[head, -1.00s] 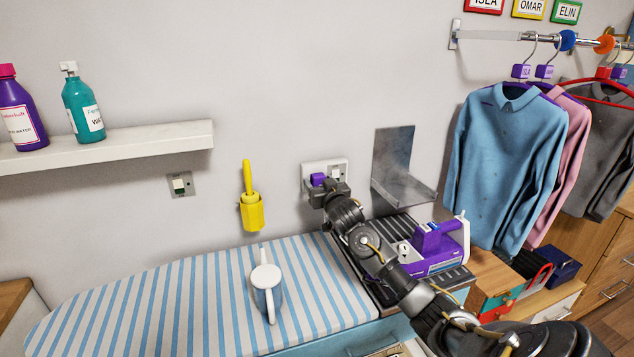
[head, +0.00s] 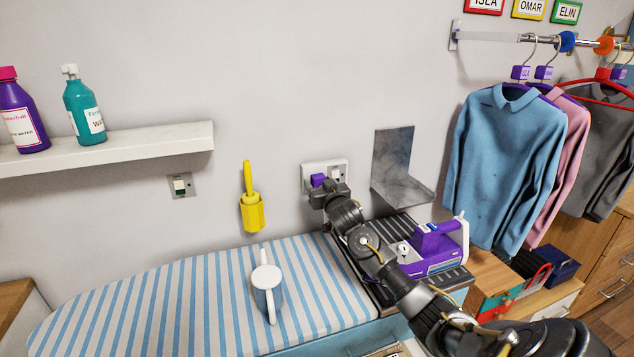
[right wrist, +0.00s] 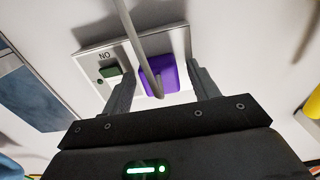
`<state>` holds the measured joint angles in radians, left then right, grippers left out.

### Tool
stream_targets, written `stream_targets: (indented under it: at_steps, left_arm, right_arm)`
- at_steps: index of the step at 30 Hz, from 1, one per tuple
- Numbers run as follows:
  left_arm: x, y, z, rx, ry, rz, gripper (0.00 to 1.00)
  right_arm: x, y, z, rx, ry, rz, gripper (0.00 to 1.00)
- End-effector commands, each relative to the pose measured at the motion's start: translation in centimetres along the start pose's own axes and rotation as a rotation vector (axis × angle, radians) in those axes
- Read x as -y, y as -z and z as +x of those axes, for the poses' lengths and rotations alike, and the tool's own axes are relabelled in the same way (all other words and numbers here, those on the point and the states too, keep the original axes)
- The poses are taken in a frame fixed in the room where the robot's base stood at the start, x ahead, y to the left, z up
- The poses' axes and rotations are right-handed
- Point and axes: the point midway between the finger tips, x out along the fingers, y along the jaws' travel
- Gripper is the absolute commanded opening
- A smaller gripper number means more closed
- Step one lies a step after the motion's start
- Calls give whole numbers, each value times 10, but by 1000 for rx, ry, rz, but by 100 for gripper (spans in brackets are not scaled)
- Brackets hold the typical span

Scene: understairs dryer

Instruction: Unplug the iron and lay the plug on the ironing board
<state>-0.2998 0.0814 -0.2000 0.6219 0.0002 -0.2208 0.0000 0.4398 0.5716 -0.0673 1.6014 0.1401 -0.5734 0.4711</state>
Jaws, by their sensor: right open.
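The purple plug (head: 318,180) sits in the white wall socket (head: 311,168) above the board. My right gripper (head: 328,188) is at the socket. In the right wrist view the right gripper (right wrist: 158,90) is open, with one finger on each side of the purple plug (right wrist: 165,76) and gaps between. A grey cord runs from the plug across that view. The purple and white iron (head: 435,250) rests on a dark ribbed rest, partly behind my right arm. The striped ironing board (head: 200,290) lies to the left. My left gripper is not in view.
A white and blue jug (head: 266,290) stands on the board. A yellow holder (head: 251,212) with a yellow handle hangs on the wall. A metal bracket (head: 395,165) juts out right of the socket. The left part of the board is clear.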

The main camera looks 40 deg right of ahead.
Motion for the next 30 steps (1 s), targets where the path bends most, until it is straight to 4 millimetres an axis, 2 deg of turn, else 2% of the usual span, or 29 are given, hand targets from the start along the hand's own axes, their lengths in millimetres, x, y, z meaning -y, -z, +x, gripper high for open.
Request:
stream_targets:
  at_steps: [6,18,20,30]
  left_arm:
    - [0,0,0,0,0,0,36]
    - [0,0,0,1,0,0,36]
    - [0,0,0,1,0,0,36]
    - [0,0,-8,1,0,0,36]
  right_arm:
    - [0,0,0,0,0,0,60]
    - [0,0,0,0,0,0,8]
    - [0,0,0,-1,0,0,1]
    - [1,1,-9,0,2,-1,1]
